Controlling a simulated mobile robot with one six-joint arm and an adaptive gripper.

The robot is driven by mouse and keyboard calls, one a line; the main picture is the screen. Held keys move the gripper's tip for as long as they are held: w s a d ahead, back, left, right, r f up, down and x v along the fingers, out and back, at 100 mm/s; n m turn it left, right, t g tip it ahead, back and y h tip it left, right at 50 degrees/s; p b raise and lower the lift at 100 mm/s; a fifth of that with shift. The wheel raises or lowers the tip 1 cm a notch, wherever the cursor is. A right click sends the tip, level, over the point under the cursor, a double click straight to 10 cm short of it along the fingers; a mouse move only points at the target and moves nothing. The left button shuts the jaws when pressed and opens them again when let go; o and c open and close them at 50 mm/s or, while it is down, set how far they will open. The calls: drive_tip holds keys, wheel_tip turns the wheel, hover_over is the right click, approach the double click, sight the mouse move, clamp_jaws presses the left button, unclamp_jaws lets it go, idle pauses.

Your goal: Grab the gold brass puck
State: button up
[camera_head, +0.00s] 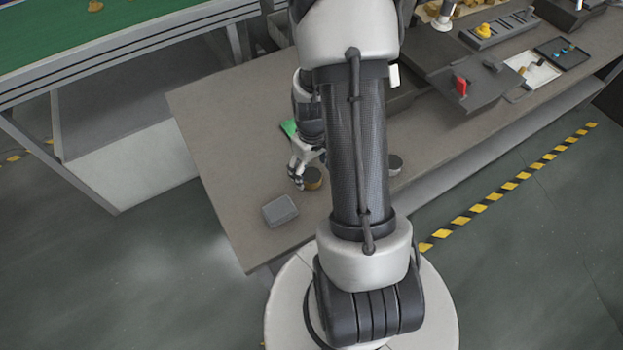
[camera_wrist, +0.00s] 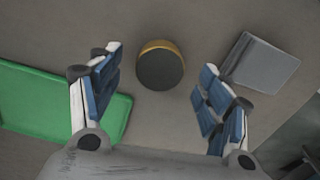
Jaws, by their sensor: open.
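The gold brass puck (camera_wrist: 160,68) lies on the table, with a dark round top and a gold rim along its far edge in the wrist view. In the head view the puck (camera_head: 312,178) shows beside my gripper, partly covered by it. My gripper (camera_wrist: 158,82) is open and empty, its two blue-padded fingers spread to the left and right of the puck, with a gap on each side. In the head view my gripper (camera_head: 304,177) is low over the table by the puck. Whether the fingertips are level with the puck is hard to tell.
A grey block (camera_head: 280,210) lies close by; in the wrist view the block (camera_wrist: 259,63) is just beyond the right finger. A green tray (camera_wrist: 62,105) lies at the left finger. The table's left part is clear.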

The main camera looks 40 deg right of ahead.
sight(311, 178)
wheel_tip(311, 178, down, 3)
drive_tip(key=shift+w+r+b, duration=0.1)
drive_tip(key=shift+b, duration=0.25)
drive_tip(key=shift+r, duration=0.1)
drive_tip(key=shift+c, duration=0.2)
clamp_jaws()
idle(0.4)
